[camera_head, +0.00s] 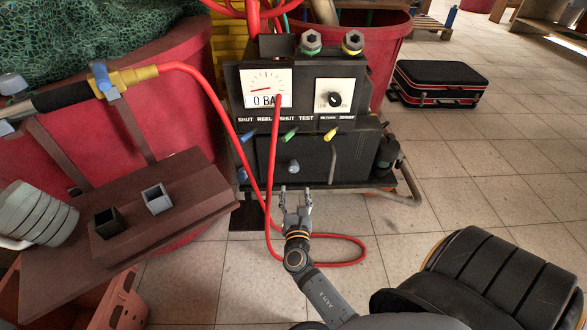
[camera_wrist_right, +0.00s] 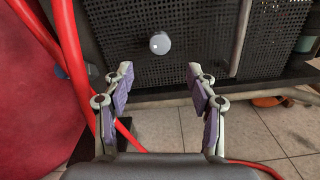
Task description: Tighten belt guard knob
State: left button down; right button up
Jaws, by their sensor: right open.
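The belt guard knob (camera_head: 293,166) is a small pale grey knob on the black perforated guard (camera_head: 345,158) at the lower front of the machine. My left gripper is not in view.
A red hose (camera_head: 267,170) hangs down the machine's left front and loops on the floor beside my right arm. It runs close to the left finger in the right wrist view (camera_wrist_right: 72,60). A brown bench (camera_head: 195,200) stands left. Tiled floor at right is clear near a black case (camera_head: 437,84).

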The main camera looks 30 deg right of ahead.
aim_at(294, 170)
jog(key=b+x, duration=0.1)
jog(key=x, duration=0.9)
jog(key=shift+w+b, duration=0.15)
jog(key=shift+b, duration=0.25)
jog(key=c, duration=1.2)
